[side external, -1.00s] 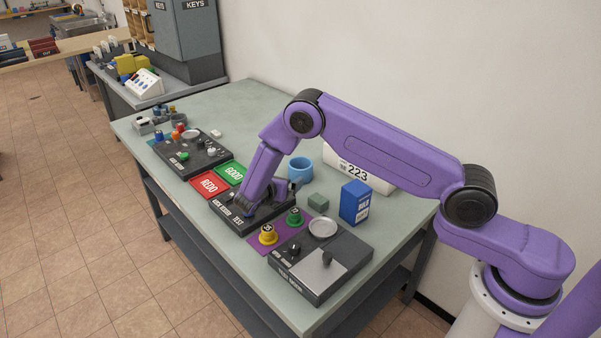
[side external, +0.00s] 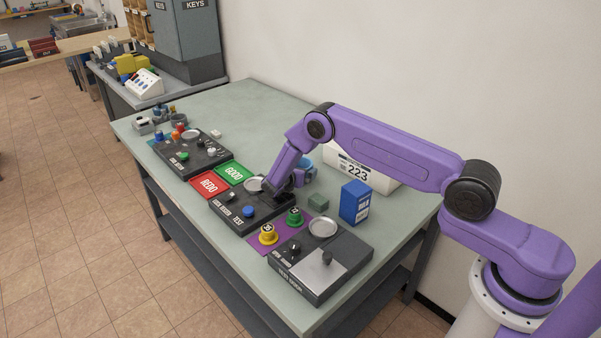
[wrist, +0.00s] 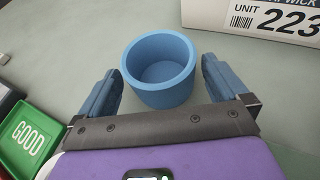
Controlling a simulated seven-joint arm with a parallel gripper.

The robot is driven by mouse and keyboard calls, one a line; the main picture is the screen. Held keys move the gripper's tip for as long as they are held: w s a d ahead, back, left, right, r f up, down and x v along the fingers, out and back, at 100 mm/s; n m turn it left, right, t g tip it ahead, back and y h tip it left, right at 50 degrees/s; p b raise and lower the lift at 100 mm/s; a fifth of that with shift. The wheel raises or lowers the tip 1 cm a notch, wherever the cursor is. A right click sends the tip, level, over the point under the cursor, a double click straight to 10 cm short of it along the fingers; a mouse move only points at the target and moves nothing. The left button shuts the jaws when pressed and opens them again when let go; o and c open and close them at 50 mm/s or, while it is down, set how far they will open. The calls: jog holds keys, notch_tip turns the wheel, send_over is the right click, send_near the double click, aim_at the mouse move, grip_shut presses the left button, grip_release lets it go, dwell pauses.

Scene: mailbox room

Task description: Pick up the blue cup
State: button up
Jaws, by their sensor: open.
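The blue cup (wrist: 160,98) stands upright and empty on the pale green table. In the wrist view it is centred ahead of my gripper (wrist: 162,74), with one blue finger to its left and one to its right. The fingers are open with visible gaps to the cup's sides. In the side view my gripper (side external: 299,179) is low and tilted toward the cup, which is partly hidden behind it. I cannot tell how far the fingertips reach around the cup.
A white box marked UNIT 223 (wrist: 262,18) stands behind and right of the cup. A green GOOD tray (wrist: 28,135) lies to the left.

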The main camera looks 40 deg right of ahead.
jog(key=shift+x, duration=1.4)
jog(key=shift+c, duration=0.3)
jog(key=c, duration=0.7)
